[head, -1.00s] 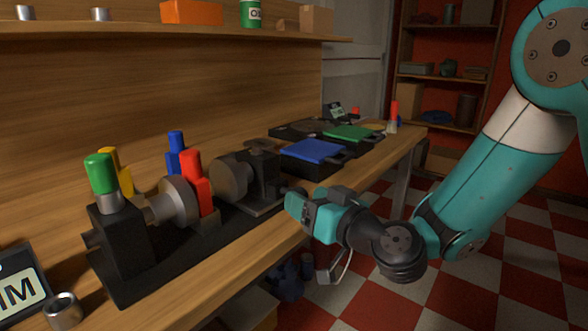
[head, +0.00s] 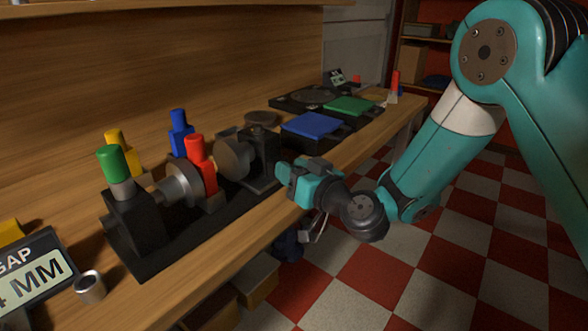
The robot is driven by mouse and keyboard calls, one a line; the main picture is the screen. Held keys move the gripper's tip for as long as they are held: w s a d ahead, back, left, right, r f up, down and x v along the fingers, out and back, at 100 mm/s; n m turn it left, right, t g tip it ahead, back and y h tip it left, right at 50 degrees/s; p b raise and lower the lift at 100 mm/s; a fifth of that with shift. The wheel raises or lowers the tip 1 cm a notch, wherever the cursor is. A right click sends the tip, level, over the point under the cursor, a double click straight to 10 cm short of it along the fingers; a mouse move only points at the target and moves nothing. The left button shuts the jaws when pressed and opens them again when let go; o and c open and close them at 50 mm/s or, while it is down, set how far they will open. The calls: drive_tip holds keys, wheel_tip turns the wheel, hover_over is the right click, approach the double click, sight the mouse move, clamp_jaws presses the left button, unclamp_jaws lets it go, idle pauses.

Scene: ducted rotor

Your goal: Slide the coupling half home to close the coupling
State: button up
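The coupling rig stands on a black base (head: 187,247) on the wooden bench. A silver coupling half (head: 184,184) sits on a shaft at the left bearing block (head: 135,219). A darker coupling half (head: 233,158) faces it from the right block (head: 264,155). A gap shows between the two halves, with a red-handled post (head: 197,150) in front of it. My gripper (head: 281,180) is to the right of the rig, near the bench's front edge, and appears apart from it. Its fingers are too small and turned too far to tell their opening.
Green (head: 112,158), yellow (head: 117,139) and blue (head: 179,121) handles stand up around the rig. A gap sign (head: 36,278) and a metal ring (head: 90,286) are at front left. Blue (head: 313,124) and green (head: 350,104) pads lie farther back.

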sight(264, 167)
clamp_jaws()
drive_tip(key=shift+s+a, duration=0.6)
drive_tip(key=shift+s, duration=0.2)
drive_tip(key=shift+s+a, duration=0.6)
drive_tip(key=shift+s, duration=0.15)
drive_tip(key=o, duration=0.9)
unclamp_jaws()
drive_tip(key=shift+a, duration=0.1)
drive_tip(key=shift+c, duration=0.2)
drive_tip(key=shift+s+d+f+b, duration=0.2)
drive_tip(key=shift+s+d+b, duration=0.3)
drive_tip(key=shift+b, duration=0.5)
drive_tip(key=b+v, duration=1.6)
drive_tip(key=b, duration=0.4)
drive_tip(key=shift+r, duration=0.25)
